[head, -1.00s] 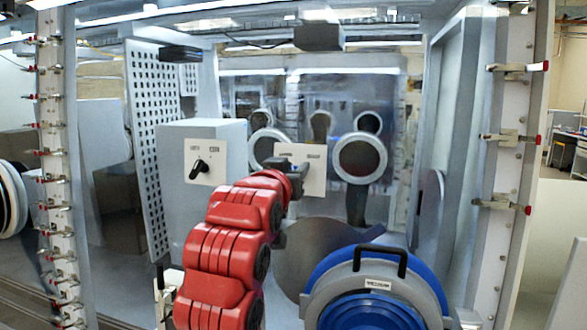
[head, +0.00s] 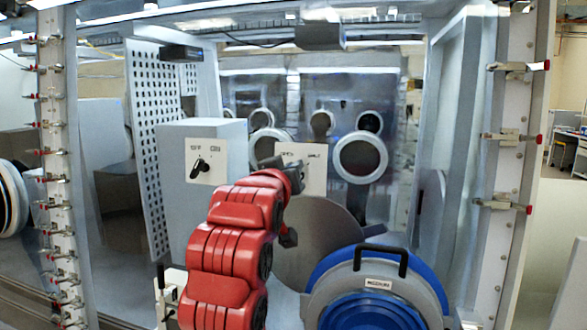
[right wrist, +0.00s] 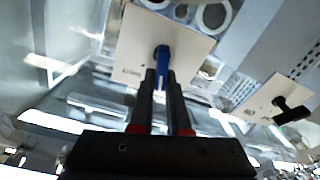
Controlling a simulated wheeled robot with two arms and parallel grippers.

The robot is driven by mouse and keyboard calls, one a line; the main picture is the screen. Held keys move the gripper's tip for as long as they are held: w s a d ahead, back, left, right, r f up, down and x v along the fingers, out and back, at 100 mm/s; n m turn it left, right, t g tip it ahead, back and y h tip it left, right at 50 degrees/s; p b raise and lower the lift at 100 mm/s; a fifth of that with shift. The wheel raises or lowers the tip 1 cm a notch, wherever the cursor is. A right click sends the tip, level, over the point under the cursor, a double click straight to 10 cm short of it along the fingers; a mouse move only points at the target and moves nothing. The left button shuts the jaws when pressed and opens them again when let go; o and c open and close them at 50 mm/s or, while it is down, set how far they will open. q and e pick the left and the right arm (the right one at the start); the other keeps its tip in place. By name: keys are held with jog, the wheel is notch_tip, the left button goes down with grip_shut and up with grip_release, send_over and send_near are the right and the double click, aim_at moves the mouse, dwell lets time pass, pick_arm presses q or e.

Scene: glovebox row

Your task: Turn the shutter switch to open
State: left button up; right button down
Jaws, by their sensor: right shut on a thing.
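My right gripper (head: 268,163) is in front of this panel, and the arm hides the switch handle in the head view. In the right wrist view, the blue switch handle (right wrist: 163,66) stands out from the panel (right wrist: 185,45). My right gripper (right wrist: 160,88) is shut on this blue handle. My left gripper is not in view.
A grey box (head: 228,150) to the left carries another pale panel with a black knob (head: 200,169), also in the right wrist view (right wrist: 293,111). A blue and grey round door with a black handle (head: 381,250) stands at front right, with a grey disc (head: 320,225) behind it.

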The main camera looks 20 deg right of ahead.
jog(key=shift+w+a+f+n+y+p, duration=0.15)
jog(key=shift+n+p, duration=0.1)
jog(key=shift+n, duration=0.45)
jog(key=shift+s+a+r+n+y+p, duration=0.1)
jog(key=shift+n+p, duration=0.2)
jog(key=shift+n, duration=0.4)
jog(key=shift+w+a+f+n+y+p, duration=0.15)
jog(key=shift+n+p, duration=0.1)
jog(key=shift+n, duration=0.45)
jog(key=shift+d, duration=0.1)
jog(key=c, duration=0.9)
grip_release()
jog(key=shift+s, duration=0.1)
jog(key=shift+b+v, duration=1.15)
jog(key=shift+v, duration=7.55)
